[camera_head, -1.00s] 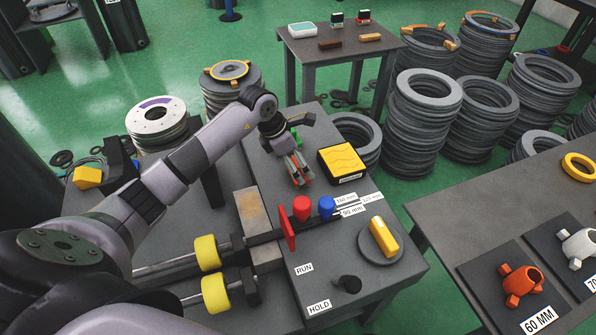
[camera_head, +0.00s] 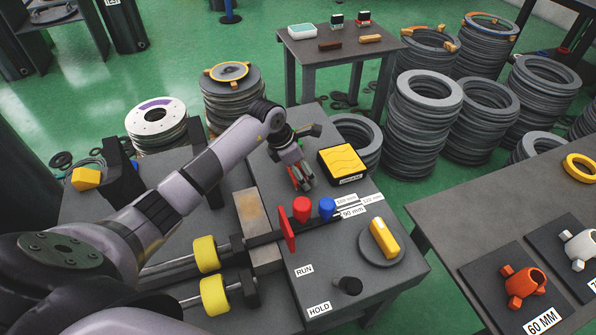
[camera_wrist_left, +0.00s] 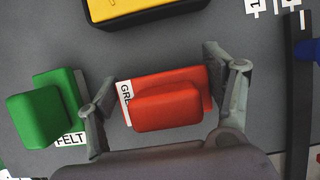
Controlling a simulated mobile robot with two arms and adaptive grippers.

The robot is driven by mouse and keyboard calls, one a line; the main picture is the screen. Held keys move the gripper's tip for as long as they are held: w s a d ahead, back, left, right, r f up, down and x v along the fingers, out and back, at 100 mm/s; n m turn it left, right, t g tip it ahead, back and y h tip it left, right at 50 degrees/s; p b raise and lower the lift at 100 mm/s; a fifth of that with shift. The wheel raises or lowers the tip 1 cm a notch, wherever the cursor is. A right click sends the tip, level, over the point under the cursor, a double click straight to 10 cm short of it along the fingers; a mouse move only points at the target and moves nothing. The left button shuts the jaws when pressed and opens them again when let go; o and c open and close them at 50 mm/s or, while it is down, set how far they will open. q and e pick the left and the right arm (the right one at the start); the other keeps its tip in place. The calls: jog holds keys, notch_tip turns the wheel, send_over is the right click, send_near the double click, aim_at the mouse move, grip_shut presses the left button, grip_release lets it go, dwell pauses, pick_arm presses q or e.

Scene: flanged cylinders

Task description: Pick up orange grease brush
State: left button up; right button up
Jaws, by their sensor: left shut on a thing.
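The orange grease brush (camera_wrist_left: 166,107), an orange-red block with a label partly reading "GR", lies between the fingers of my left gripper (camera_wrist_left: 162,100) in the left wrist view. In the head view, my left gripper (camera_head: 301,178) points down at the dark table top, and a strip of the orange brush shows between its fingers. The left gripper is shut on the brush. Whether the brush touches the table is hard to tell. My right gripper is not in view.
A green block (camera_wrist_left: 47,106) with a "FELT" label sits beside the left finger. A yellow pad on a black base (camera_head: 343,162) lies just right of the gripper. Red (camera_head: 302,209) and blue (camera_head: 327,207) knobs stand nearer the front. A yellow-handled dial (camera_head: 383,238) is at right.

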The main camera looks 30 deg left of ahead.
pick_arm(q)
jog(key=c, duration=0.8)
jog(key=shift+o, duration=0.2)
jog(key=shift+r, duration=0.1)
jog(key=shift+r, duration=0.2)
notch_tip(320, 180, up, 19)
jog(key=p, duration=0.2)
jog(key=shift+r+p, duration=0.2)
jog(key=shift+p, duration=0.15)
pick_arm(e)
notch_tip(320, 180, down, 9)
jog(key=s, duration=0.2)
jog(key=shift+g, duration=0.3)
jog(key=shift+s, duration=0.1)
pick_arm(q)
jog(key=o, duration=0.9)
jog(key=c, duration=0.5)
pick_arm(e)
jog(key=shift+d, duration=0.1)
